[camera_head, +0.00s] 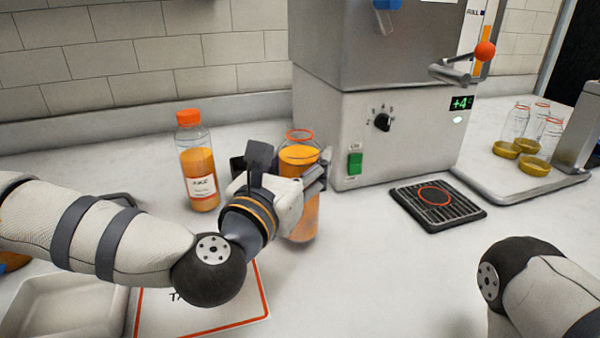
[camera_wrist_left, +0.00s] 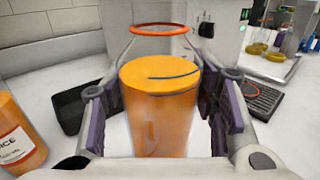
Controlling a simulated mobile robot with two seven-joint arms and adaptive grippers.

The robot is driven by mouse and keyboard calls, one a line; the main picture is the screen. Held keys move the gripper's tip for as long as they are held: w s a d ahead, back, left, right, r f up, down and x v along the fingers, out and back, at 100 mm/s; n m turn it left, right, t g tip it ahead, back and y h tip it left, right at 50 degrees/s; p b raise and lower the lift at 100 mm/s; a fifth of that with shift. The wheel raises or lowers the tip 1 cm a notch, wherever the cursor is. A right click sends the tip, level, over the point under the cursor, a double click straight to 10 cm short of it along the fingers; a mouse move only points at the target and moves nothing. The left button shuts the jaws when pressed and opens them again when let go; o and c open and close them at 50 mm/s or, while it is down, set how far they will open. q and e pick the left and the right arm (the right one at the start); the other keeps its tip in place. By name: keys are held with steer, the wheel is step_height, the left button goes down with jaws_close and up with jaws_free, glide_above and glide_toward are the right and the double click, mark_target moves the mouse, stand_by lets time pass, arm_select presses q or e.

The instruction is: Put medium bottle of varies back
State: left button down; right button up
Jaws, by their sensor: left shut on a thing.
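My left gripper (camera_head: 287,172) is shut around an uncapped clear bottle (camera_head: 300,157) with orange juice in it and an orange ring at its neck. The bottle stands upright between the two finger pads, as the left wrist view also shows (camera_wrist_left: 160,105). The gripper hides much of its lower part in the head view, so I cannot tell whether its base touches the counter. Another juice bottle (camera_head: 200,165), with an orange cap and a white label, stands to the left of the gripper. Part of my right arm shows at the lower right; its gripper is out of view.
A grey juicer machine (camera_head: 400,130) stands just behind and right of the held bottle. A black drip grate (camera_head: 437,204) lies in front of it. Several glass jars (camera_head: 535,150) stand at the right. A red-edged sheet (camera_head: 215,315) and a pale tray (camera_head: 65,305) lie front left.

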arm_select(q)
steer(key=shift+f, duration=0.7)
arm_select(e)
steer(key=shift+s+f, duration=0.1)
steer(key=shift+f, duration=0.05)
arm_select(q)
steer(key=shift+f, duration=0.3)
steer(key=c, duration=0.6)
jaws_free()
steer(key=shift+c, duration=0.2)
arm_select(e)
steer(key=shift+s+f, duration=0.1)
arm_select(q)
steer(key=shift+r, duration=0.1)
steer(key=shift+s+r, duration=0.2)
steer(key=shift+s, duration=0.05)
steer(key=p+v, duration=0.2)
steer(key=v, duration=0.9)
steer(key=shift+s+a+p, duration=0.15)
steer(key=shift+s+p, duration=0.1)
steer(key=shift+p, duration=0.15)
arm_select(e)
steer(key=shift+t, duration=0.5)
steer(key=shift+w+r, duration=1.65)
steer(key=shift+r, duration=0.15)
